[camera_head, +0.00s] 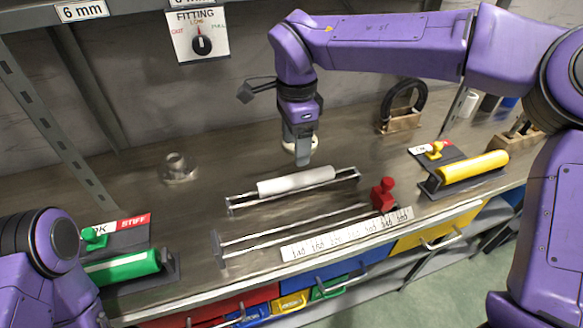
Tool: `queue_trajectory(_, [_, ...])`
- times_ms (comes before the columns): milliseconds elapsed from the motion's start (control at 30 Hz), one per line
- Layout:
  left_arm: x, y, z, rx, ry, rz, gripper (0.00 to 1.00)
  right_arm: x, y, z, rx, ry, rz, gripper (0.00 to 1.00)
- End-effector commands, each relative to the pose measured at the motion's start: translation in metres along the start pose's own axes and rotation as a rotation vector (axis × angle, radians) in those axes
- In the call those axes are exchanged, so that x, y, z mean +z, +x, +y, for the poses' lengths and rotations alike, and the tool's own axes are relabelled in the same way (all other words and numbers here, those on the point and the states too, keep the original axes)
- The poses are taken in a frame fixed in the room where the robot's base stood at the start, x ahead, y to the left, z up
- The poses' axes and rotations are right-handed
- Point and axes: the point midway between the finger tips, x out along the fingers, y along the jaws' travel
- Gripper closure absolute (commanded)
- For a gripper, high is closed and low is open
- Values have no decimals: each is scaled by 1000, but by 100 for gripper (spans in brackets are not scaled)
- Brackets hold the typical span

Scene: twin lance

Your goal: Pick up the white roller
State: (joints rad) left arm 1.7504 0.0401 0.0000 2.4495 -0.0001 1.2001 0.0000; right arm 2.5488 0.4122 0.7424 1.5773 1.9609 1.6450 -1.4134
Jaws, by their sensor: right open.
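The white roller (296,181) lies in a low metal cradle (234,204) near the middle of the bench. My right gripper (302,158) points down above and just behind the roller. It is open, holds nothing that I can see, and looks apart from the roller. Its fingers overlap from this angle, so their gap hardly shows. A pale round shape shows at the fingers; I cannot tell what it is. My left arm shows at the lower left, but its gripper is out of view.
A ruler (340,236) and rails with a red slider (383,194) lie in front of the roller. A green roller (122,267) is at the left, a yellow roller (472,167) at the right. A metal fitting (177,168) stands at the back left.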

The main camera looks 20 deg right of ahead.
Motion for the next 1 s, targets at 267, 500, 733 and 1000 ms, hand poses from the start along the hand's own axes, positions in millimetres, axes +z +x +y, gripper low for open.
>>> queue_trajectory(267, [1,1,0,-1,1,-1,57,0,45,0,4,-1,2,32])
queue_trajectory(500, [-1,-4,-1,-1,0,-1,57,-3,86,-1,4,-2,3,32])
queue_trajectory(733, [-1,-4,-1,0,1,-1,57,-4,97,-1,1,2,2,32])
queue_trajectory(1000, [-1,-4,0,0,0,-1,57,-4,96,-1,1,1,2,94])
